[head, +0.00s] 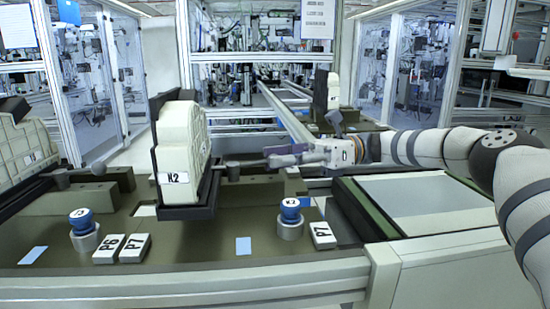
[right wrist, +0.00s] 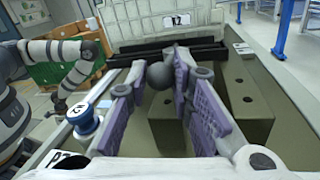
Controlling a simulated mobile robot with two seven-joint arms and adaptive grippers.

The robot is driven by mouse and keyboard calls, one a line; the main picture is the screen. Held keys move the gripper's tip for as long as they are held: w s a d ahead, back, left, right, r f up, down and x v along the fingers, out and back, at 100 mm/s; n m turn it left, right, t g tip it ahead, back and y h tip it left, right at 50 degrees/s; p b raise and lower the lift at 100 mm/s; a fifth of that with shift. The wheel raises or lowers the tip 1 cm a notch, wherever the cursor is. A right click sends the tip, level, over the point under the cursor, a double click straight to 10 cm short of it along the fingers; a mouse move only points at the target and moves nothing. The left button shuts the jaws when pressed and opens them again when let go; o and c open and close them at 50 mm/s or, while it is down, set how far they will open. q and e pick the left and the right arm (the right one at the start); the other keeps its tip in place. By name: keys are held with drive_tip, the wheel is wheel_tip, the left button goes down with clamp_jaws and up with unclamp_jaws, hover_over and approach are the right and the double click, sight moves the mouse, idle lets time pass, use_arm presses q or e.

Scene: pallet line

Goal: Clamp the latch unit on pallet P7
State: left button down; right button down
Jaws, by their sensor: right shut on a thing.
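A tall cream unit (head: 182,140) with a dark back and a label that seems to read H2 stands upright in a black base on the olive pallet deck (head: 190,250). A white P7 tag (head: 322,235) lies at the front right of it. My right gripper (head: 287,156) is right of the unit, shut on the ball end of a grey clamp lever (head: 250,163). In the right wrist view, the dark ball (right wrist: 160,76) sits between the purple fingers of my right gripper (right wrist: 161,66). The unit (right wrist: 150,30) stands just beyond. My left gripper is not in view.
A blue-topped knob (head: 290,211) stands beside the P7 tag. Another knob (head: 82,222) and P6 and P7 tags (head: 120,248) lie at left. Olive blocks (head: 255,192) stand by the lever. A second ball-ended lever (head: 62,179) is at left. A pale panel (head: 415,195) lies right.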

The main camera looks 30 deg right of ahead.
drive_tip(key=shift+r, duration=0.1)
idle(0.3)
drive_tip(key=c, duration=1.4)
unclamp_jaws()
drive_tip(key=v, duration=0.7)
drive_tip(key=shift+d, duration=0.2)
